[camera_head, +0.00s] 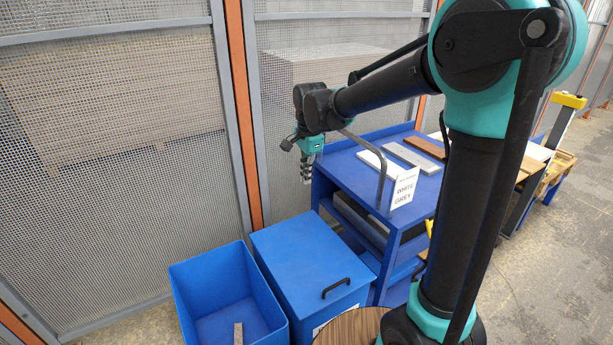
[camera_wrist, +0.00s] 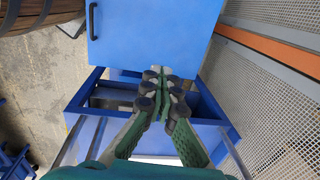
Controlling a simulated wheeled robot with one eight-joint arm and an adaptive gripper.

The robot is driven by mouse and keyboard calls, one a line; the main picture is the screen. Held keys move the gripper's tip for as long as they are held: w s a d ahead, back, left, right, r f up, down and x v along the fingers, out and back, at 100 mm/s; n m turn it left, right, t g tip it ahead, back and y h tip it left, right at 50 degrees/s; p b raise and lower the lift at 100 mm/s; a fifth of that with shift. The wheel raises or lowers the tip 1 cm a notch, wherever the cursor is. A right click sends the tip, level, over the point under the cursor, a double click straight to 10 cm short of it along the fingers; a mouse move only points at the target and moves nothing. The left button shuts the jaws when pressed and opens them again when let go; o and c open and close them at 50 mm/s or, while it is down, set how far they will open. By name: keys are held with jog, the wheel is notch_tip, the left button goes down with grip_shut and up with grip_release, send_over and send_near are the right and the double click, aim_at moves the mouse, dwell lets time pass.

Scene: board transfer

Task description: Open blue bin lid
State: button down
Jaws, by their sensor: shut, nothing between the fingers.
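The closed blue bin (camera_head: 300,265) stands beside an open bin in the head view. Its flat blue lid (camera_head: 310,250) is down and has a black handle (camera_head: 336,288) near the front edge. In the wrist view the lid (camera_wrist: 155,35) fills the upper middle, with the handle (camera_wrist: 92,20) at its upper left. My gripper (camera_head: 307,178) is up in the air, behind the bin and by the left edge of the blue cart, apart from the handle. In the wrist view my gripper's fingers (camera_wrist: 163,78) are together and empty.
An open blue bin (camera_head: 185,280) with a small grey piece (camera_head: 238,333) inside stands left. The blue cart (camera_head: 345,165) carries several boards and a "WHITE GREY" sign (camera_head: 404,188). A mesh fence (camera_head: 100,150) runs behind. A wooden barrel (camera_head: 350,328) stands in front, right of the bin.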

jog(key=c, duration=2.3)
grip_release()
jog(key=o, duration=0.7)
notch_tip(320, 180, up, 12)
jog(key=shift+s+d, duration=0.25)
jog(key=shift+s, duration=0.15)
jog(key=shift+c, duration=0.2)
